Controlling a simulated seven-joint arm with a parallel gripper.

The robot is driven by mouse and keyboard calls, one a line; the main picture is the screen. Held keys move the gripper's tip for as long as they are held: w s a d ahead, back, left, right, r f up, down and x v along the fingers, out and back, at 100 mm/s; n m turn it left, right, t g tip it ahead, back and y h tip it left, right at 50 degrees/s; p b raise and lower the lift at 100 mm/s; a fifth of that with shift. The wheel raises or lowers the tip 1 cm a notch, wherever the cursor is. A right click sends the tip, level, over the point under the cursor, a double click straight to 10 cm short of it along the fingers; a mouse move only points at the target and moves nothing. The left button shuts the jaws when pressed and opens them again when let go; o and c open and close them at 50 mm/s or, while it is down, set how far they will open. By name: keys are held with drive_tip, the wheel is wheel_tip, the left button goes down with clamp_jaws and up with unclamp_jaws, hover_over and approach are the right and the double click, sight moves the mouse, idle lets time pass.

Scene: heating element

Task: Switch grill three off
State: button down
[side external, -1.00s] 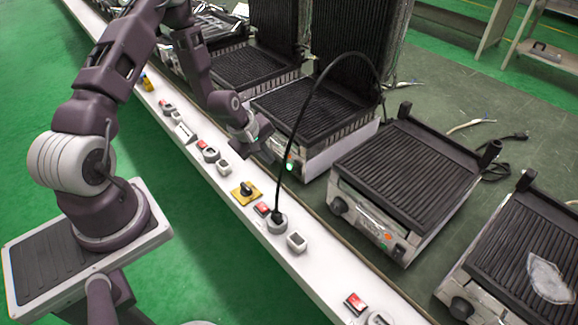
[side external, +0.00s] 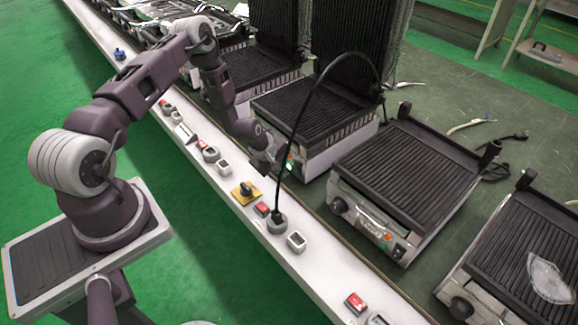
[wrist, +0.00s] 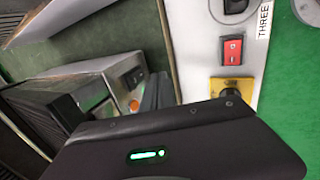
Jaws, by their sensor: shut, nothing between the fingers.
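A red rocker switch (side external: 262,209) sits on the white strip between a yellow-plated rotary knob (side external: 245,192) and a socket (side external: 277,222) with a black plug in it. In the wrist view the red switch (wrist: 232,49) is beside a label reading THREE (wrist: 264,20), with the yellow plate (wrist: 231,86) partly hidden below. The black cable (side external: 303,105) arcs from the plug to behind an open grill (side external: 312,112). My gripper (side external: 274,172) is shut and empty, above the strip's grill-side edge, apart from the switch. Its fingers (wrist: 158,92) also show in the wrist view.
The black cable rises close beside my gripper. A flat-topped grill (side external: 405,175) stands right of the open one, with another grill (side external: 535,245) farther right. More sockets and red switches line the white strip (side external: 325,270).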

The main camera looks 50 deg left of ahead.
sight(295, 167)
drive_tip(key=shift+w+r, duration=0.2)
drive_tip(key=shift+w, duration=1.2)
drive_tip(key=shift+w+r, duration=0.1)
drive_tip(key=shift+w, duration=0.25)
drive_tip(key=shift+r, duration=0.1)
drive_tip(key=shift+r, duration=0.75)
